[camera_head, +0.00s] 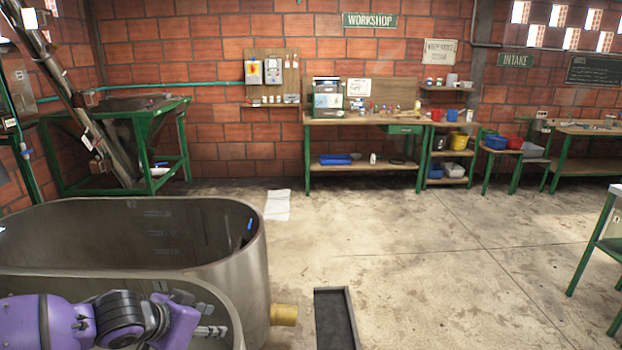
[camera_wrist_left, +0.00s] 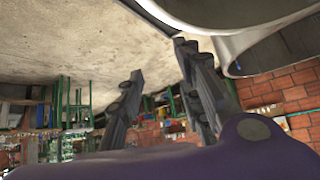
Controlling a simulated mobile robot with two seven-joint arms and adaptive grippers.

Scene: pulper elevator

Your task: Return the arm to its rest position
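My left arm comes in low at the left of the head view, purple with dark joints. My left gripper (camera_head: 207,314) is in front of the near grey tank (camera_head: 222,297), overlapping its inside in the picture. In the left wrist view my left gripper (camera_wrist_left: 160,60) shows two dark fingers spread apart with nothing between them. The camera is tilted there, with floor and tank rim above. My right gripper is not in view.
A larger grey tank (camera_head: 255,250) stands just behind, with a brass outlet (camera_head: 284,314) on its right. A dark floor channel (camera_head: 335,320) lies beside it. A green-framed hopper stand (camera_head: 150,140) and a workbench (camera_head: 365,118) line the wall.

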